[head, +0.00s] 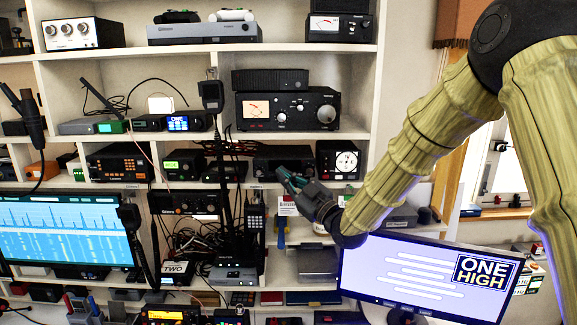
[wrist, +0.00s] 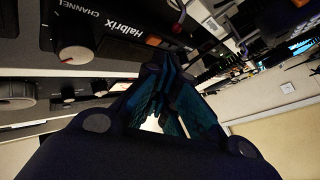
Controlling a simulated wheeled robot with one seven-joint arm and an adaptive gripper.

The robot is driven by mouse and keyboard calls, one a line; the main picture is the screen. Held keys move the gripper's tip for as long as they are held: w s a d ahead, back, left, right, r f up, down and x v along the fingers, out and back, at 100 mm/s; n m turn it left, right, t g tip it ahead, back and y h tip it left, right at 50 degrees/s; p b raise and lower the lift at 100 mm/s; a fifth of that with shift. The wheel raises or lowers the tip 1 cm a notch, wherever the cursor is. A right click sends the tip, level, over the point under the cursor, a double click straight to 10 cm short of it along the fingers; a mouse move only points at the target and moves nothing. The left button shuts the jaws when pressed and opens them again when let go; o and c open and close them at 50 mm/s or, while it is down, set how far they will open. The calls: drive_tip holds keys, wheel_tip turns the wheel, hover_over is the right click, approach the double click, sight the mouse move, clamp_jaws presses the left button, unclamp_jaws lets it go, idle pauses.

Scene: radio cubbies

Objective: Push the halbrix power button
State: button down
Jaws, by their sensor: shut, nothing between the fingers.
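The Halbrix radio (wrist: 120,22) is a black unit across the top of the wrist view, tilted in the picture. Its white "Halbrix" lettering, the word CHANNEL and a knob with a red mark (wrist: 75,54) show on its front. Contact cannot be told.
A black unit with a round dial (head: 339,160) stands just right of my gripper. A hanging handset with cable (head: 211,97) is to the left. A monitor reading ONE HIGH (head: 400,290) stands below my arm. Shelf boards lie above and below.

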drive_tip(key=shift+w+b, duration=0.4)
drive_tip(key=shift+w, duration=0.15)
idle(0.9)
drive_tip(key=shift+s, duration=0.15)
drive_tip(key=shift+s+b, duration=0.4)
drive_tip(key=shift+s, duration=0.05)
drive_tip(key=shift+s, duration=0.1)
drive_tip(key=shift+s+b, duration=1.15)
drive_tip(key=shift+s, duration=1.75)
